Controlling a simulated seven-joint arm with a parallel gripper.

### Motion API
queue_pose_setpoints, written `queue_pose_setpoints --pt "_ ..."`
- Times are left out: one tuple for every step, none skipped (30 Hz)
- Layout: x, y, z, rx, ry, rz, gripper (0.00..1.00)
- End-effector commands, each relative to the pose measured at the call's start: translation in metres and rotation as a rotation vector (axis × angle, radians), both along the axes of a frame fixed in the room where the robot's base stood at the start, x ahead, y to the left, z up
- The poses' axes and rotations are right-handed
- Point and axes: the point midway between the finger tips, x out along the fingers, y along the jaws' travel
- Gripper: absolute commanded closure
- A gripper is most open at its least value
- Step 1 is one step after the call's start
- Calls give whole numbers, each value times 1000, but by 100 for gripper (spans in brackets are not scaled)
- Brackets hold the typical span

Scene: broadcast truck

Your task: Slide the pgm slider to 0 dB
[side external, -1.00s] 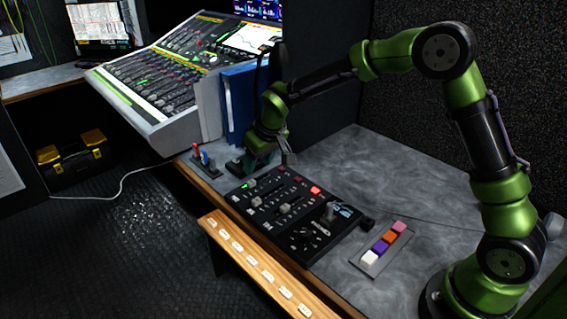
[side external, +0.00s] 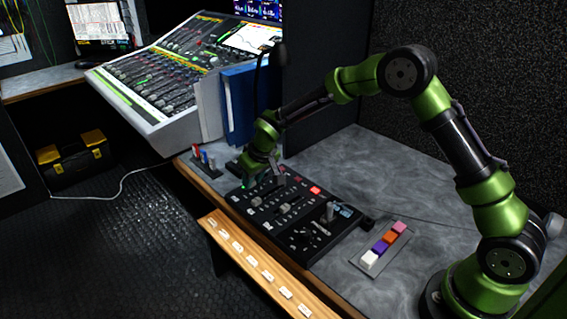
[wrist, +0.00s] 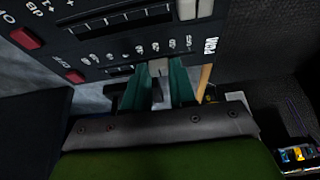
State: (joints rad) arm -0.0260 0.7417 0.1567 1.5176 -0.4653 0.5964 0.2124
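The black control panel (side external: 268,216) lies on the grey desk, with several grey slider knobs. My gripper (side external: 249,184) is low over its far left corner in the side view, hiding the knob there. In the wrist view, the panel (wrist: 100,37) carries an upside-down PGM label (wrist: 211,46) beside a row of scale marks. A pale slider knob (wrist: 158,68) shows between the teal fingertips of my gripper (wrist: 162,76). The fingers are parted around this knob; whether they touch it is unclear. The scale numbers are too small to read surely.
Other slider knobs (side external: 285,208) and a T-shaped lever (side external: 328,212) stand up from the panel. A strip of coloured buttons (side external: 383,245) lies to the right. A small switch unit (side external: 204,160) and a blue binder (side external: 240,105) stand beyond. Open desk lies behind the panel.

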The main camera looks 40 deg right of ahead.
Motion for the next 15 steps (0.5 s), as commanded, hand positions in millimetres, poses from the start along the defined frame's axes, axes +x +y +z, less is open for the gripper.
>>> queue_pose_setpoints --pt "0 0 0 0 0 0 84" --pt "0 0 0 0 0 0 89" --pt "0 0 0 0 0 0 95" --pt "0 0 0 0 0 0 100" --pt "0 0 0 0 0 0 100" --pt "0 0 0 0 0 0 100" --pt "0 0 0 0 1 0 100" --pt "0 0 0 0 1 0 100" --pt "0 0 0 0 1 0 100" --pt "0 0 0 0 1 0 100" --pt "0 0 0 0 1 0 100" --pt "0 -2 0 0 1 -1 100" --pt "0 -4 0 0 1 -2 100" --pt "0 -8 0 1 1 -4 100" --pt "0 -15 0 0 2 -5 100"
